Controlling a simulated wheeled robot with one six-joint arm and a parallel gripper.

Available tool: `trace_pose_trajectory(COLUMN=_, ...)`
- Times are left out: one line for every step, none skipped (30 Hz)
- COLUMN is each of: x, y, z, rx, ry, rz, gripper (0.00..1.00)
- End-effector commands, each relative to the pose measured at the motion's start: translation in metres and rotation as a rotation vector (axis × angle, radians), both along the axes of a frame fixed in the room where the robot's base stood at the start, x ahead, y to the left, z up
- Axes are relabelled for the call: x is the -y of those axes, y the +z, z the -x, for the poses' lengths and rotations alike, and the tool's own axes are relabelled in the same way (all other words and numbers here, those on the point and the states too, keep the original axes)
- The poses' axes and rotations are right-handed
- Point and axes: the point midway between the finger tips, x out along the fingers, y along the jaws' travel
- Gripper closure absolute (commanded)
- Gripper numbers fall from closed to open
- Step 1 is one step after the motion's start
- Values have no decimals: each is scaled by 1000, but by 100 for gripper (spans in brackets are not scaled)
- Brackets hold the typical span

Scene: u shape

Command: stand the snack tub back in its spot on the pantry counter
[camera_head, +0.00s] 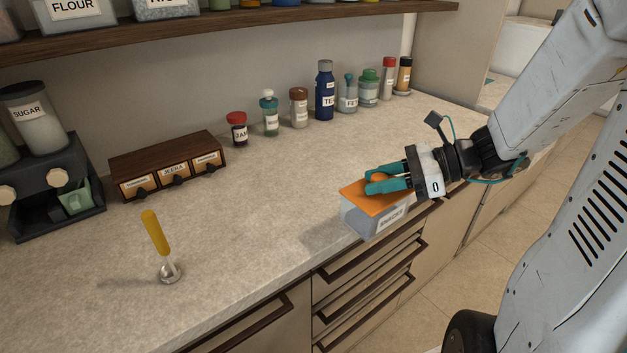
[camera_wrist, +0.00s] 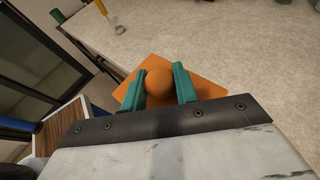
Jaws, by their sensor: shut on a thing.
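The snack tub (camera_head: 374,218) is a clear box with an orange lid and a white label on its front. In the head view it is at the counter's front edge, right of centre, and seems to overhang the edge. I cannot tell whether its base touches the counter. My gripper (camera_head: 371,181) is shut on the round orange knob of the lid. In the wrist view the teal fingers (camera_wrist: 159,88) stand on both sides of the knob, over the orange lid (camera_wrist: 205,92). The tub's body is hidden there.
On the pantry counter (camera_head: 265,215) stand a yellow-handled utensil (camera_head: 157,240), a small drawer box (camera_head: 168,165) and a dark stand (camera_head: 55,190) with a sugar jar. A row of jars and a blue bottle (camera_head: 325,92) lines the wall. The middle counter is clear. Drawer handles (camera_head: 372,285) project below.

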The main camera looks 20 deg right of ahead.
Motion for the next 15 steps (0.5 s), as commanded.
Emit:
trace_pose_trajectory(x=-1, y=2, z=3, rx=1, ry=2, rz=1, gripper=100)
trace_pose_trajectory(x=-1, y=2, z=3, rx=1, ry=3, rz=0, gripper=100)
trace_pose_trajectory(x=-3, y=2, z=1, rx=0, ry=4, rz=0, gripper=100)
trace_pose_trajectory(x=-4, y=1, z=-2, rx=0, ry=5, rz=-1, gripper=100)
trace_pose_trajectory(x=-6, y=1, z=-7, rx=0, ry=6, rz=-1, gripper=100)
trace_pose_trajectory(x=-9, y=0, z=-14, rx=-1, ry=10, rz=-2, gripper=100)
trace_pose_trajectory(x=-12, y=-1, z=-21, rx=-1, ry=11, rz=-2, gripper=100)
trace_pose_trajectory(x=-15, y=-2, z=-29, rx=-1, ry=11, rz=-2, gripper=100)
trace_pose_trajectory(x=-19, y=-3, z=-39, rx=-1, ry=14, rz=-2, gripper=100)
trace_pose_trajectory(x=-22, y=-4, z=-47, rx=-1, ry=14, rz=-2, gripper=100)
trace_pose_trajectory(x=-25, y=-5, z=-55, rx=-1, ry=14, rz=-2, gripper=100)
trace_pose_trajectory(x=-28, y=-5, z=-65, rx=0, ry=15, rz=-1, gripper=100)
trace_pose_trajectory(x=-31, y=-7, z=-73, rx=0, ry=15, rz=-1, gripper=100)
trace_pose_trajectory(x=-33, y=-7, z=-81, rx=1, ry=14, rz=-1, gripper=100)
trace_pose_trajectory(x=-37, y=-8, z=-91, rx=-1, ry=16, rz=-2, gripper=100)
